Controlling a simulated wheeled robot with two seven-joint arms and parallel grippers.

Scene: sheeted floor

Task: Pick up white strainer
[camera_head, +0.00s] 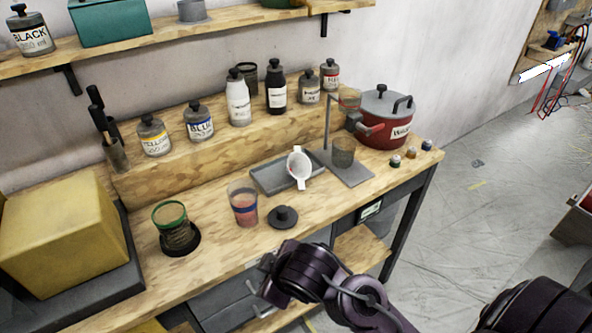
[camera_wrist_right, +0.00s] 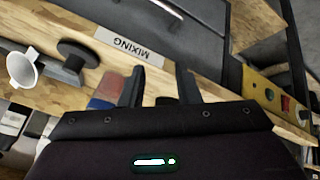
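The white strainer (camera_head: 299,166) is a small round cup with a tab on either side. It rests on the grey tray (camera_head: 265,184) in the middle of the bench. It also shows at the left of the right wrist view (camera_wrist_right: 22,70). My right gripper (camera_head: 266,268) is over the bench's front edge, nearer than the strainer and apart from it. In the right wrist view its two fingers (camera_wrist_right: 160,88) stand apart with nothing held between them. My left gripper is not in view.
A cup of reddish liquid (camera_head: 243,205) and a black lid (camera_head: 283,217) stand between my right gripper and the tray. A metal stand with a beaker (camera_head: 343,152) and a red pot (camera_head: 384,120) are to the right. Bottles line the raised ledge behind.

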